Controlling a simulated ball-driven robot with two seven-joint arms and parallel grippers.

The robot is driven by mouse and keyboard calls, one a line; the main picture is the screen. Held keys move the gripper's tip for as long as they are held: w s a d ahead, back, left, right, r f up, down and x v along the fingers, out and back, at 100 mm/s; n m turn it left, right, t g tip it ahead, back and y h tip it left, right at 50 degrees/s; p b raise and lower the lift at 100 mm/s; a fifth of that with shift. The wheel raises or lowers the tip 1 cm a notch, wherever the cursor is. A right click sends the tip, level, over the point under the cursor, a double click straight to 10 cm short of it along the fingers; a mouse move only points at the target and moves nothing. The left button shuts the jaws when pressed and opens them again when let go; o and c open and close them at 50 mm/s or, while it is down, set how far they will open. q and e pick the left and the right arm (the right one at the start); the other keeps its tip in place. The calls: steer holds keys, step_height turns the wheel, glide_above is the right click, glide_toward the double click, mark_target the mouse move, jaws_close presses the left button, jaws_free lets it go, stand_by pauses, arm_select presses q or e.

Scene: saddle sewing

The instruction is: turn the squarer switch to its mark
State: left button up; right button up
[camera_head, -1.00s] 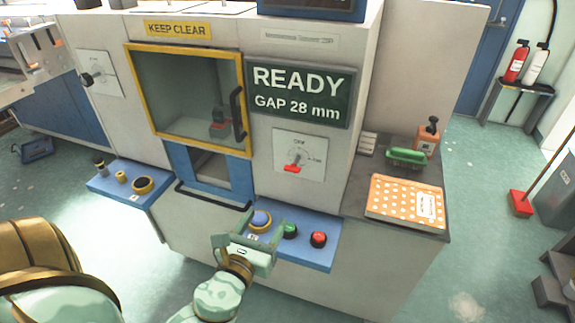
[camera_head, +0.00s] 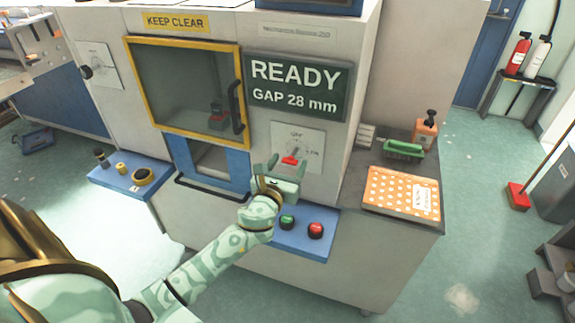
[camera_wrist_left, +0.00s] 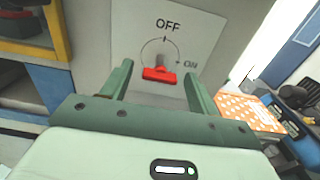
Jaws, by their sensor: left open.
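The switch (camera_head: 289,160) has a red handle on a white plate (camera_head: 312,140) on the machine's front, below the READY display. In the left wrist view the red handle (camera_wrist_left: 159,74) sits at the lower part of a printed circle, with OFF at the top and ON at the right. My left gripper (camera_head: 287,166) is open just in front of the plate. In the left wrist view its green fingers stand on either side of the red handle, seemingly not touching it; the exact depth is unclear. My right gripper is not in view.
A blue shelf (camera_head: 292,243) with a green button (camera_head: 287,222) and a red button (camera_head: 315,230) juts out below. A yellow-framed window (camera_head: 185,90) with a dark handle is left of the switch. An orange dotted book (camera_head: 400,193) lies on the right counter.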

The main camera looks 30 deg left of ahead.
arm_select(q)
steer(key=shift+c, duration=0.7)
steer(key=c, duration=0.9)
steer(key=shift+o, duration=0.2)
steer(key=shift+n, duration=0.3)
steer(key=n, duration=1.3)
steer(key=n+p, duration=0.1)
steer(key=n, duration=0.3)
steer(key=shift+f, duration=0.1)
steer(key=shift+n, duration=0.3)
